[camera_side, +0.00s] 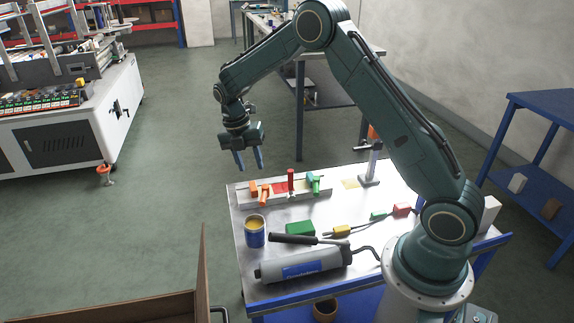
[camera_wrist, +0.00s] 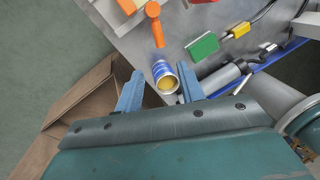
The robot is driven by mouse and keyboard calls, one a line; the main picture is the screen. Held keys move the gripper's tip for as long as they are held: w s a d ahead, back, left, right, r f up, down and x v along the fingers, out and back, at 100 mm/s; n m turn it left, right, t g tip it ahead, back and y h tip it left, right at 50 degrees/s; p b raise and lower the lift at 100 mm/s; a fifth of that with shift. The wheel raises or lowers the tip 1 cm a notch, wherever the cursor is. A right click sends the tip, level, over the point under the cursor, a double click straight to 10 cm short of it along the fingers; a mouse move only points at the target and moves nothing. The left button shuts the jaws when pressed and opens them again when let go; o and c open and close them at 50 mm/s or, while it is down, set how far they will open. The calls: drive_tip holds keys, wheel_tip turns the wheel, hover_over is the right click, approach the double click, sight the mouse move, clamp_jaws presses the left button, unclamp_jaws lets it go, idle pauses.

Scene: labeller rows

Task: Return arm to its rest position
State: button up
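My gripper (camera_side: 250,160) hangs in the air past the far left corner of the metal-topped work table (camera_side: 375,210), its fingers pointing down. The two blue fingers stand apart with nothing between them in the side view. In the wrist view my gripper (camera_wrist: 160,92) also shows spread fingers. A blue and yellow can (camera_side: 255,232) stands on the table's left side. In the wrist view the can (camera_wrist: 163,72) appears between the fingertips, but it is well below them and not held.
A rack with orange, red and green pieces (camera_side: 290,190) lies along the table's far edge. A grey cylinder tool (camera_side: 305,264), a green block (camera_side: 300,228) and small plugs with a cable lie nearer. A brown open box (camera_side: 202,270) stands at the lower left. Air around my gripper is clear.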

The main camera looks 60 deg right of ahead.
drive_tip(key=shift+w+r, duration=0.1)
drive_tip(key=shift+r, duration=0.5)
drive_tip(key=s+a+r+m+t, duration=0.25)
drive_tip(key=s+r+m, duration=0.3)
drive_tip(key=r, duration=0.35)
drive_tip(key=s+a+r+m+t, duration=0.1)
drive_tip(key=s+a+r+m, duration=0.2)
drive_tip(key=s+r+m, duration=0.35)
drive_tip(key=s+a+r+m+t, duration=0.2)
drive_tip(key=s+m, duration=0.3)
drive_tip(key=s, duration=0.4)
drive_tip(key=s+a+r+m+t+y, duration=0.1)
drive_tip(key=s+a+r+m+t, duration=0.1)
drive_tip(key=s+m, duration=0.4)
drive_tip(key=shift+s, duration=2.05)
drive_tip(key=shift+r, duration=0.1)
